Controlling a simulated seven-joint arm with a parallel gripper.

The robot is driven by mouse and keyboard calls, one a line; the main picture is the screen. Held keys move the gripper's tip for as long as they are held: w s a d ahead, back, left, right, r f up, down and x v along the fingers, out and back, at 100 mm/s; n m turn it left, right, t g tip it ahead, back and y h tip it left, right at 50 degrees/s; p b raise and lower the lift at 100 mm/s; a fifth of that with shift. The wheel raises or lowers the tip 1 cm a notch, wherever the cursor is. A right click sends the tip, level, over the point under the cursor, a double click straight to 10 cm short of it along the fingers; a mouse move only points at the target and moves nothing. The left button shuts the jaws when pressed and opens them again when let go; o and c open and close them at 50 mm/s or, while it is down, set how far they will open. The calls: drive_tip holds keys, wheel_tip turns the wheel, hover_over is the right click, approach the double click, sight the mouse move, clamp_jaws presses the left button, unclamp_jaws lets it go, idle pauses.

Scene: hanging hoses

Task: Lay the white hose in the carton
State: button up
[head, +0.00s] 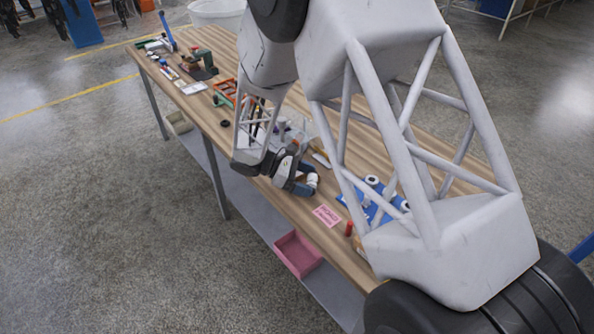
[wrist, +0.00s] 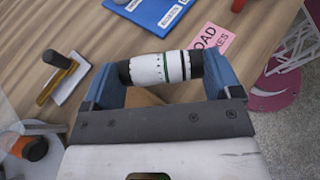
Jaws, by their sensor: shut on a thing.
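My gripper (head: 303,178) is above the near edge of the wooden table. In the wrist view its blue jaws (wrist: 160,68) are shut on a short white cylinder (wrist: 172,67) with black ends and dark green rings. It lies crosswise between the jaws and also shows as a small white piece in the head view (head: 313,180). I see no long hanging white hose. A brown patch (wrist: 145,97) shows behind the held cylinder; I cannot tell whether it is the carton.
A pink bin (head: 298,254) is below the table's near edge, with white strips in it in the wrist view. On the table (head: 345,263) are a pink sign (head: 327,215), a blue board (head: 375,203), a trowel (wrist: 62,78) and several tools at the far end.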

drive_tip(key=s+m+g, duration=0.1)
drive_tip(key=m+g, duration=0.1)
drive_tip(key=s+f+m+g+y, duration=0.1)
drive_tip(key=s+m+g, duration=0.1)
drive_tip(key=s+a+f+m+g+y, duration=0.1)
drive_tip(key=s+m+g, duration=0.1)
drive_tip(key=shift+g, duration=0.4)
drive_tip(key=shift+s+a+f+m+g+y, duration=0.1)
drive_tip(key=shift+s+a+m+g+y, duration=0.15)
drive_tip(key=shift+m+g+y, duration=0.2)
drive_tip(key=shift+s+a+m+g+y, duration=0.1)
drive_tip(key=shift+s+m+g+y, duration=0.25)
drive_tip(key=shift+m, duration=0.2)
drive_tip(key=m+g+y, duration=0.1)
drive_tip(key=s+a+m+g+y, duration=0.1)
drive_tip(key=shift+s+a+f+m+y, duration=0.1)
drive_tip(key=shift+a+m+y, duration=0.05)
drive_tip(key=shift+m+y, duration=0.2)
drive_tip(key=w+a+r+m+t+y, duration=0.3)
drive_tip(key=a+m+t+y, duration=0.35)
drive_tip(key=m+y, duration=1.25)
drive_tip(key=w+d+r+m+t+h, duration=0.2)
drive_tip(key=w+d+m+t, duration=0.4)
drive_tip(key=w+m+t, duration=0.5)
drive_tip(key=r+m+t, duration=0.1)
drive_tip(key=m+t, duration=0.2)
drive_tip(key=shift+w+d+r+m, duration=0.15)
drive_tip(key=shift+d+r+m, duration=0.1)
drive_tip(key=shift+d+m, duration=0.1)
